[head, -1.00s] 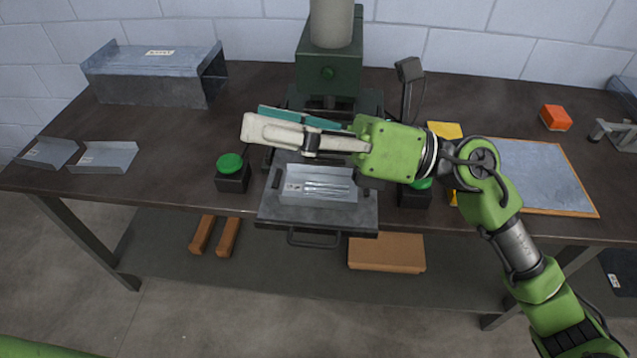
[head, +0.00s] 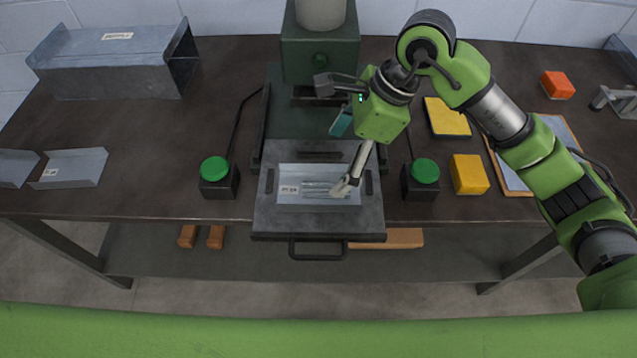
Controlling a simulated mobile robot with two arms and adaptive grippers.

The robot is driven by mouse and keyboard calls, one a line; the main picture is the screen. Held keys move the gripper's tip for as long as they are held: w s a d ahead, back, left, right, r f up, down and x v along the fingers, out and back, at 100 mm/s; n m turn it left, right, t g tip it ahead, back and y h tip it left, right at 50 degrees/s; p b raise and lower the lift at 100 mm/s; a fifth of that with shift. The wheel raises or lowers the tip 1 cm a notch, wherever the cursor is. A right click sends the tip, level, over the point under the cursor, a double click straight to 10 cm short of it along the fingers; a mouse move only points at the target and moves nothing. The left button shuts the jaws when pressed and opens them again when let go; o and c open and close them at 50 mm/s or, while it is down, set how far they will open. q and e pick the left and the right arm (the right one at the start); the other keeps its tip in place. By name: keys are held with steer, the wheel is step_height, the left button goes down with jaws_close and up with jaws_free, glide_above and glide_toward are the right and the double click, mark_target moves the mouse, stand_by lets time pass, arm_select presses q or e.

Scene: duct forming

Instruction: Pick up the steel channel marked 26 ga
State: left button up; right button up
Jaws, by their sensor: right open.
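A shallow steel channel (head: 319,197) with ribs along its floor lies on the press's pull-out tray (head: 290,221). It has a white label at its left end, too small to read for certain. My right gripper (head: 345,187) is open and points down over the right part of this channel, with its fingertips close to the ribbed floor. I cannot tell whether they touch it. Two more labelled channels, one nearer (head: 72,167) and one at the picture's left edge (head: 15,167), lie on the table; their labels are not legible. My left gripper is not in view.
The green press (head: 320,62) stands behind the tray. Black boxes with green buttons stand left (head: 217,179) and right (head: 421,180) of it. A large duct piece (head: 115,65) is at back left. Yellow blocks (head: 468,174) and an orange block (head: 557,85) are at right.

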mark_target(315, 190)
steer(key=shift+x, duration=1.25)
steer(key=shift+p+x, duration=0.8)
steer(key=shift+x, duration=0.15)
steer(key=x, duration=0.2)
steer(key=shift+s+a+f+p, duration=0.15)
steer(key=shift+s+f+p, duration=0.1)
steer(key=shift+p, duration=0.1)
steer(key=shift+a+f, duration=0.1)
steer(key=shift+f, duration=0.2)
steer(key=shift+w+f, duration=0.1)
steer(key=shift+f, duration=0.05)
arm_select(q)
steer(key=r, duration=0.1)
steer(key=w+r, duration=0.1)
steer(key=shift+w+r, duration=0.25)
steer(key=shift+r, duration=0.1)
arm_select(e)
steer(key=c, duration=1.2)
